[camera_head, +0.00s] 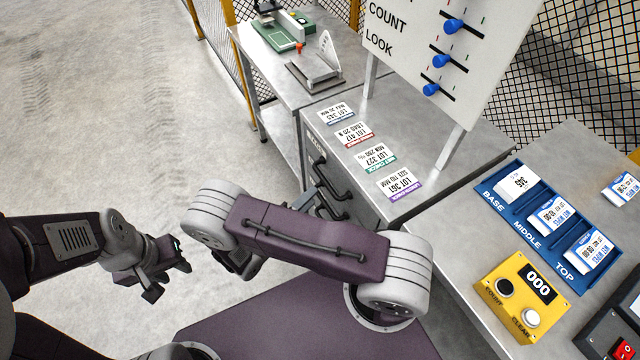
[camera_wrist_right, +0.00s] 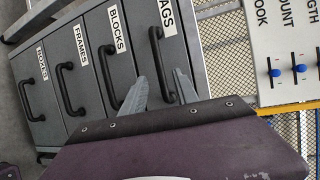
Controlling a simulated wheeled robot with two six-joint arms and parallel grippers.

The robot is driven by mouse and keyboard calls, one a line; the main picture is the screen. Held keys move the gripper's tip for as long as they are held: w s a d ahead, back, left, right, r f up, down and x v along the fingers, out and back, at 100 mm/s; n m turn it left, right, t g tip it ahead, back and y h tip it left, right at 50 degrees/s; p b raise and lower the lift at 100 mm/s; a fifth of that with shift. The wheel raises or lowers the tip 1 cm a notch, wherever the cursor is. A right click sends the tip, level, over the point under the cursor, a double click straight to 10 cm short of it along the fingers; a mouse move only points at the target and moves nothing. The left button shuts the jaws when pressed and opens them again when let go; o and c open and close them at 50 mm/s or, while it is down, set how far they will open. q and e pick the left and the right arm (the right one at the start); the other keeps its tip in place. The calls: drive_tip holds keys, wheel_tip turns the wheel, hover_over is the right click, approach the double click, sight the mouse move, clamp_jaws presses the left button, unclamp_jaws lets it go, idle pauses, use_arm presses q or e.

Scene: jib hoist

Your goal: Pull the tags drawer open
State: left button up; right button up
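The tags drawer (camera_wrist_right: 177,45) is the top drawer of a grey cabinet, with its label in the right wrist view and a black bar handle (camera_wrist_right: 157,62). It looks closed, flush with the drawers below. My right gripper (camera_wrist_right: 161,76) is open, one grey finger on each side of this handle, with gaps visible; I cannot tell whether either finger touches it. In the head view my right arm hides much of the cabinet front (camera_head: 345,208), and a grey finger shows by the handles. My left gripper (camera_head: 168,277) is open and empty, over the floor at left.
Drawers marked blocks (camera_wrist_right: 118,45) and frames (camera_wrist_right: 82,60), plus another, lie below the tags drawer. Lot cards (camera_head: 366,160) lie on the cabinet top, beneath a panel with blue sliders (camera_head: 441,61). A bench with blue trays (camera_head: 548,215) and a yellow counter (camera_head: 522,298) stands right.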

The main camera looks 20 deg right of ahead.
sight(325, 180)
drive_tip(key=x, duration=0.8)
drive_tip(key=shift+w+d, duration=0.15)
drive_tip(key=shift+w, duration=0.05)
drive_tip(key=shift+w+d+f, duration=0.15)
drive_tip(key=shift+w, duration=0.1)
clamp_jaws()
idle(0.9)
